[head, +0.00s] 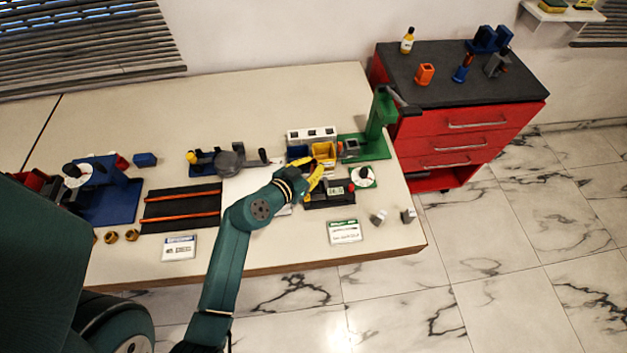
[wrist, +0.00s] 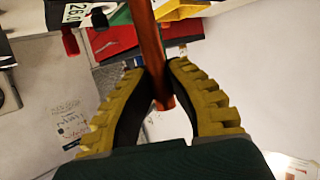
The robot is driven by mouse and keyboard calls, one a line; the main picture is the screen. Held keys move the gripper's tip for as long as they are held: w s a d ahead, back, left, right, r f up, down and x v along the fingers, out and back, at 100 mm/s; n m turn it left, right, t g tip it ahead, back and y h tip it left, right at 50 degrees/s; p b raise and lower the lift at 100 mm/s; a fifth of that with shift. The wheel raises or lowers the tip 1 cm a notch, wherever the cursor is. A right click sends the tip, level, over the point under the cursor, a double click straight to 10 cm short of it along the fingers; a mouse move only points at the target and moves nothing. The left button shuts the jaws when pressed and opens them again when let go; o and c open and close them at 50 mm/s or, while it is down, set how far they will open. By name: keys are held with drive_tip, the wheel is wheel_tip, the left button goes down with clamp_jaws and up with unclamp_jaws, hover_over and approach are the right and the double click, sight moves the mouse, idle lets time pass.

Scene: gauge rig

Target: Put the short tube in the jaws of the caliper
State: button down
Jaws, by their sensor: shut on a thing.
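My gripper (head: 314,180) is at the right part of the bench, just over the left end of a dark device with a small display, which I take for the caliper (head: 328,199). In the wrist view its yellow fingers (wrist: 157,74) are shut on a copper-coloured tube (wrist: 153,45). The tube's lower end shows between the fingers and its other end runs out of the top of the picture, so its full length is hidden. The caliper's display (wrist: 75,12) reads about 26.0. I cannot tell whether the tube touches the caliper's jaws.
Yellow and blue bins (head: 323,152) and a white block with holes (head: 311,134) stand just behind. A green stand (head: 378,125) rises at the right. Two long copper rods (head: 180,207) lie on a black mat. A label card (head: 344,231) lies in front.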

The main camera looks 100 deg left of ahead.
wheel_tip(320, 180, down, 5)
drive_tip(key=shift+f+b, duration=0.15)
drive_tip(key=shift+b, duration=0.75)
drive_tip(key=shift+f, duration=0.25)
drive_tip(key=c, duration=1.2)
unclamp_jaws()
drive_tip(key=shift+r, duration=0.1)
drive_tip(key=shift+o, duration=0.2)
drive_tip(key=shift+r, duration=0.3)
drive_tip(key=p+v, duration=0.1)
drive_tip(key=v, duration=1)
drive_tip(key=shift+s+d, duration=0.2)
drive_tip(key=shift+d, duration=0.2)
